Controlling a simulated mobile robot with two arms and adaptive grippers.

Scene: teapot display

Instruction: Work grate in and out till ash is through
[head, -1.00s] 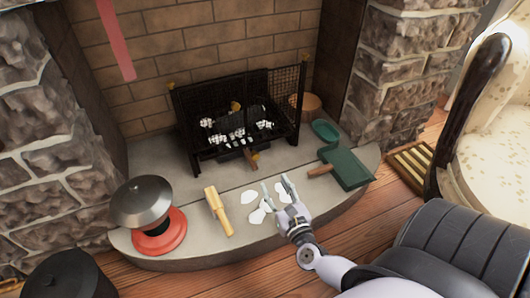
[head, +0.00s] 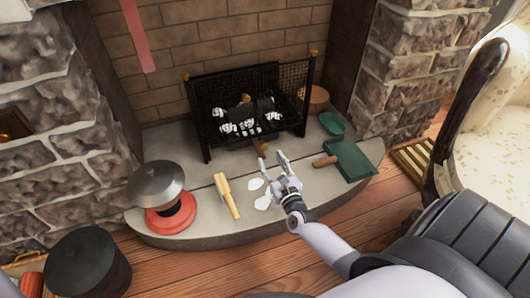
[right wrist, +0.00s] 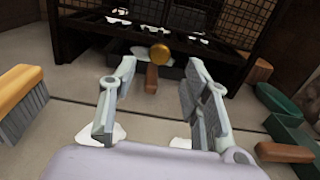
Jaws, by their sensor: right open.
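The black fire grate (head: 250,108) stands on the hearth against the brick back, with white ash lumps (head: 240,127) in it. A short wooden handle with a brass knob (head: 262,147) sticks out low at its front. In the right wrist view the wooden handle (right wrist: 152,78) and round brass knob (right wrist: 160,53) lie beyond and between my fingers. My right gripper (head: 272,159) is open and empty, just in front of the handle and apart from it. It also shows in the right wrist view (right wrist: 161,70). White ash patches (head: 259,192) lie on the hearth beside it. My left gripper is out of view.
A yellow-handled brush (head: 227,195) lies left of my gripper. A green dustpan (head: 350,162) and a green dish (head: 332,124) lie to the right. A red-based metal pot (head: 160,190) stands at the hearth's left; a black pot (head: 88,264) is on the floor.

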